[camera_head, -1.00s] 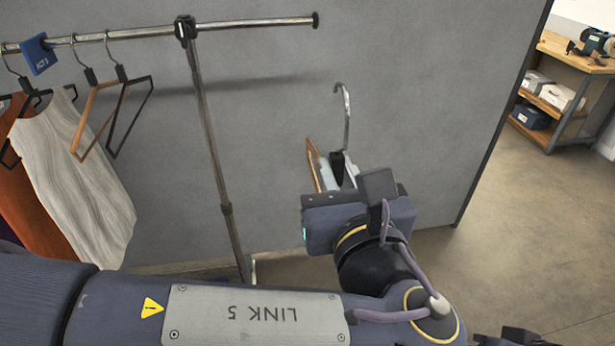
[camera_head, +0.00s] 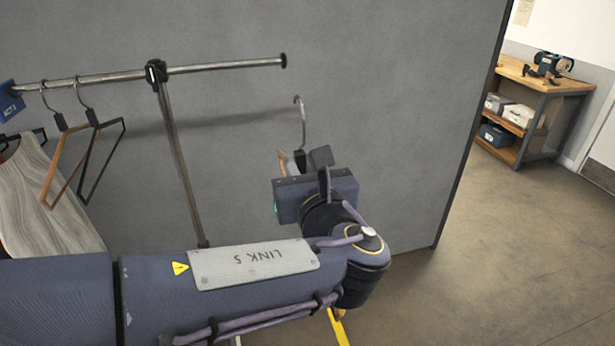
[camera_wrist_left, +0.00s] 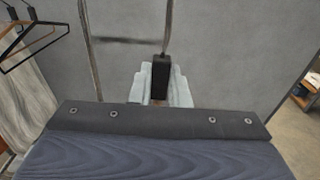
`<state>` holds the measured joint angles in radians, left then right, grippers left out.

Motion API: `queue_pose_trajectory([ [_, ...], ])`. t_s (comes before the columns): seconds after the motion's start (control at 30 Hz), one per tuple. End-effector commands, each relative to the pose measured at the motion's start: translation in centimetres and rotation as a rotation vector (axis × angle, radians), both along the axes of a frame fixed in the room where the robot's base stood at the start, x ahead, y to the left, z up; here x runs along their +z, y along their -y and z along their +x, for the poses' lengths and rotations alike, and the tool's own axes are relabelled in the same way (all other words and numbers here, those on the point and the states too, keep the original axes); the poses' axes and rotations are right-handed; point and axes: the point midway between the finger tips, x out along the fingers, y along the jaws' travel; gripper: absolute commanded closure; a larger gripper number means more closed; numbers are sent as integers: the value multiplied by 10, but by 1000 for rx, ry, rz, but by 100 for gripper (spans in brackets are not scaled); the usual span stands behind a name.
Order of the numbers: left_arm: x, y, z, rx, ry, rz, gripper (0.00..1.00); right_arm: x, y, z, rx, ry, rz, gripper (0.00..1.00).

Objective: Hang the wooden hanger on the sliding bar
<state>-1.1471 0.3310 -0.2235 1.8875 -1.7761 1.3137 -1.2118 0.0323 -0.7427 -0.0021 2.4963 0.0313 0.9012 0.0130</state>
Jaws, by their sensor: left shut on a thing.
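The wooden hanger has a metal hook (camera_head: 301,120) standing up and a wooden arm (camera_head: 282,163) partly hidden behind my gripper. My left gripper (camera_head: 296,168) is shut on the hanger's black neck, which shows between pale fingers in the left wrist view (camera_wrist_left: 160,78). The sliding bar (camera_head: 220,68) is a metal rail with a dark end cap. In the head view, the hook's top sits below and slightly right of the bar's free end, apart from it in the picture. Their difference in depth is hard to tell. My right gripper is not in view.
A wood-toned hanger (camera_head: 55,165) and a black hanger (camera_head: 102,160) hang left of the post (camera_head: 180,165). A pale garment (camera_head: 40,205) and a blue tag (camera_head: 8,100) are farther left. A grey wall (camera_head: 390,120) stands behind. A workbench (camera_head: 545,83) is at right.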

Motion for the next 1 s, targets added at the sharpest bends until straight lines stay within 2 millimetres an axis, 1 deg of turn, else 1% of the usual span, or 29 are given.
queue_pose_trajectory([
  [0.1,0,-6,16,4,0,1,100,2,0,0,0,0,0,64],
  [1.0,0,-42,127,4,1,1,100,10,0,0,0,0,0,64],
])
